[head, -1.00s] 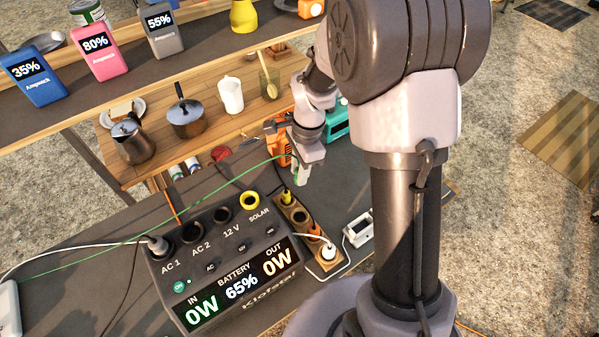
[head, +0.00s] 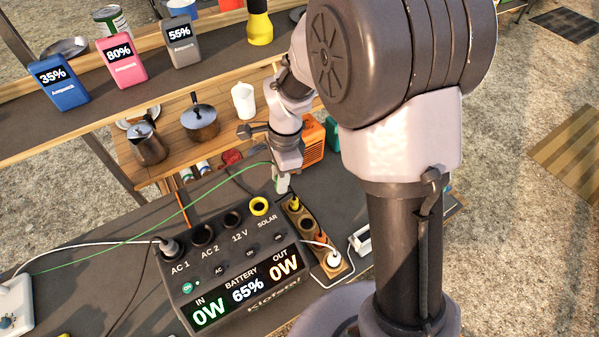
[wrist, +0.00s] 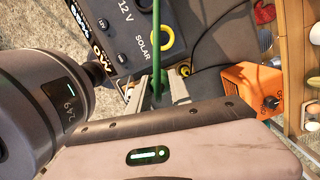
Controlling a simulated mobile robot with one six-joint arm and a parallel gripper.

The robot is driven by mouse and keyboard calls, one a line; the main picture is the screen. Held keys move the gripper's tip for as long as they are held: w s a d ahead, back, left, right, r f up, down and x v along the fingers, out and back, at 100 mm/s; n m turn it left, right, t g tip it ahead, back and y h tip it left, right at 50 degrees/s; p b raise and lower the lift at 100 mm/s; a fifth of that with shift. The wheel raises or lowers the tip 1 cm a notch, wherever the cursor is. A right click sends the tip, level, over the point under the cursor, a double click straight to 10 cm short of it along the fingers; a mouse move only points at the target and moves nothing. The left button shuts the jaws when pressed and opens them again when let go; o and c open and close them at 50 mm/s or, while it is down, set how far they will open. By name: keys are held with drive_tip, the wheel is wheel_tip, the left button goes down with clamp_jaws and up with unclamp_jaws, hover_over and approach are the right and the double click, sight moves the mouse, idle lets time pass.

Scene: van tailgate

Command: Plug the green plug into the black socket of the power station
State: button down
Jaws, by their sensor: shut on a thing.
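The power station (head: 238,282) stands on the dark table, its screen showing 65% battery. On its top are AC 1 with a plug (head: 168,246) in it, the dark AC 2 socket (head: 202,235), the dark 12 V socket (head: 232,219) and the yellow-ringed SOLAR socket (head: 259,206). My gripper (head: 281,185) is behind and right of the SOLAR socket, shut on the green plug (wrist: 158,86). The plug's green cord (head: 215,183) arcs off to the left. In the wrist view the plug sits between the fingers, near the SOLAR ring (wrist: 161,39). The plug's tip is hidden.
A wooden strip (head: 322,256) with yellow, orange and white plugs lies right of the power station. An orange box (head: 313,139) stands behind my gripper. Pots (head: 200,122) stand on the lower shelf and battery packs on the upper. A white box (head: 14,306) is at left.

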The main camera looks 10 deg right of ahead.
drive_tip(key=s+a, duration=0.1)
drive_tip(key=a, duration=1.3)
drive_tip(key=shift+s+b, duration=0.3)
drive_tip(key=shift+b, duration=0.05)
drive_tip(key=shift+f+b, duration=1.8)
drive_tip(key=shift+f, duration=0.35)
drive_tip(key=shift+f+b, duration=1.4)
drive_tip(key=shift+f, duration=0.25)
drive_tip(key=c, duration=1.1)
unclamp_jaws()
drive_tip(key=shift+r, duration=0.15)
